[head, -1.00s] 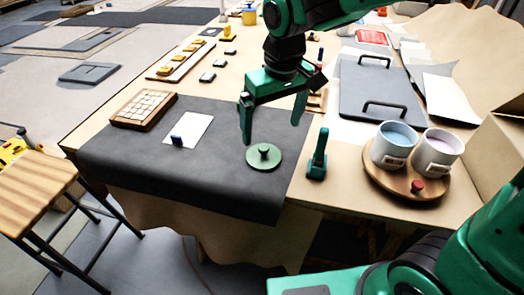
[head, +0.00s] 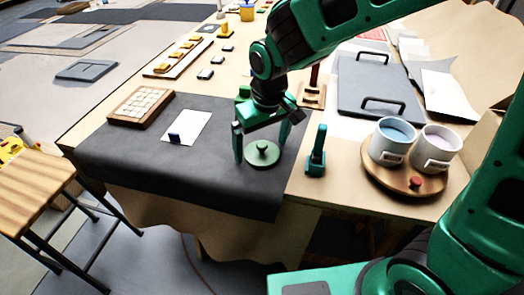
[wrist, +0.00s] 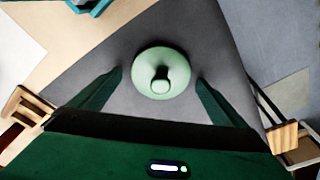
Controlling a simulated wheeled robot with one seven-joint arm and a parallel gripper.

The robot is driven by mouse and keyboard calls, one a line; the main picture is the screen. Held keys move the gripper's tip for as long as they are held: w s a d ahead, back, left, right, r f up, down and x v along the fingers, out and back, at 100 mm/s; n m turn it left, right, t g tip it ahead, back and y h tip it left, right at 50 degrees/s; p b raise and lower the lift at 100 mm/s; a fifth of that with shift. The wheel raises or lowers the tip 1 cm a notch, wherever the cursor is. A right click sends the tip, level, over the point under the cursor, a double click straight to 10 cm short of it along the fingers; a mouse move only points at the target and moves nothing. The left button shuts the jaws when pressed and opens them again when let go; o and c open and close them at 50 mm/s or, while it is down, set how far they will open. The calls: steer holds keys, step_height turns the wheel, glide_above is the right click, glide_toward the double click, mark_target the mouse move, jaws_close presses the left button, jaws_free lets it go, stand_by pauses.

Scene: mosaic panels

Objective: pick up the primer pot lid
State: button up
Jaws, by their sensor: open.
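The primer pot lid (head: 263,154) is a round green disc with a knob on top. It lies flat on the dark grey mat (head: 120,165) near the table's front. My gripper (head: 262,158) is open, pointing down, with one finger on either side of the lid in the head view. In the wrist view the lid (wrist: 160,74) is centred ahead of and between the open fingers (wrist: 160,85). Nothing is between the fingertips that they touch. I cannot tell exactly how high the fingertips are above the mat.
A green upright tool (head: 317,152) stands just right of the lid. A round wooden board (head: 402,182) holds two pots, one blue (head: 392,140) and one pinkish (head: 436,148). A tile tray (head: 141,106) and a white card (head: 190,127) lie left. The mat's front is clear.

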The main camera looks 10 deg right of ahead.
steer(key=c, duration=1.1)
steer(key=shift+r, duration=0.1)
